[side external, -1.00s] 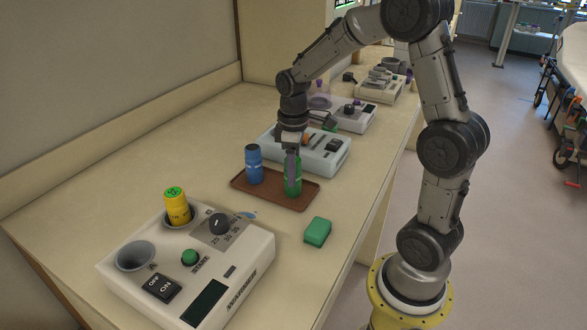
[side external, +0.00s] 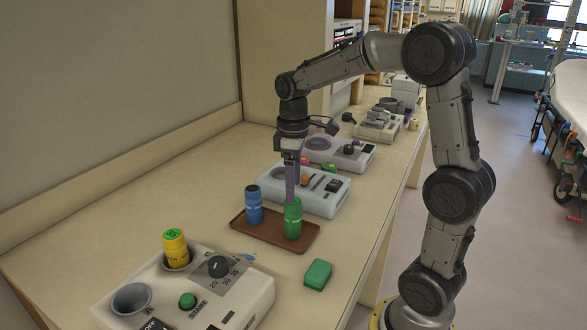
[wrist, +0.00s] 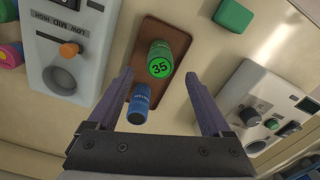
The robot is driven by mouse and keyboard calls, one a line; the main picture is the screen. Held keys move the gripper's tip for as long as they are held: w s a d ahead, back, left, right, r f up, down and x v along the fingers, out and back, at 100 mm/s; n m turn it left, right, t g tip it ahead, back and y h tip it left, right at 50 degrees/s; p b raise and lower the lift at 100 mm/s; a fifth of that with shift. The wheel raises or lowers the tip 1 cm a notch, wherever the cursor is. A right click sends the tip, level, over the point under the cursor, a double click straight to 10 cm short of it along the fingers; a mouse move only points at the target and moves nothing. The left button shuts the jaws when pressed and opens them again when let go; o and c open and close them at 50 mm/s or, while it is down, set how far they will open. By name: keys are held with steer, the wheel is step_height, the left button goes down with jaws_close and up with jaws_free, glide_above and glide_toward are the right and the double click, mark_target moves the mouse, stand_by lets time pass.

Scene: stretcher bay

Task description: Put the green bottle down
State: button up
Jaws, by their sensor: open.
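The green bottle (side external: 293,222) stands upright on the right part of the brown tray (side external: 270,238). In the wrist view its lid, marked 35, faces up (wrist: 159,66). My gripper (side external: 291,196) points down over the green bottle, with the visible finger's tip around its top. In the wrist view my gripper (wrist: 159,76) is open, its fingers apart on either side with gaps to the bottle, which is free of them. The side view hides the far finger.
A blue bottle (side external: 254,205) stands on the tray close to the green one. A warmer holding a yellow bottle (side external: 175,249) is in front, a pale device (side external: 323,190) behind. A green block (side external: 317,274) lies right of the tray.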

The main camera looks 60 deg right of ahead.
step_height(320, 180, up, 4)
steer(key=shift+s+r, duration=0.1)
steer(key=s+a+m+t, duration=0.1)
steer(key=s+a+t, duration=0.1)
steer(key=s+a, duration=0.3)
steer(key=s+a+f+m+t, duration=0.1)
steer(key=s+a+m+t, duration=0.1)
steer(key=s+a, duration=0.4)
steer(key=s+t, duration=0.1)
steer(key=s, duration=0.4)
steer(key=shift+s+a+m+t, duration=0.15)
steer(key=shift+a+m+t, duration=0.1)
steer(key=shift+m+t, duration=0.05)
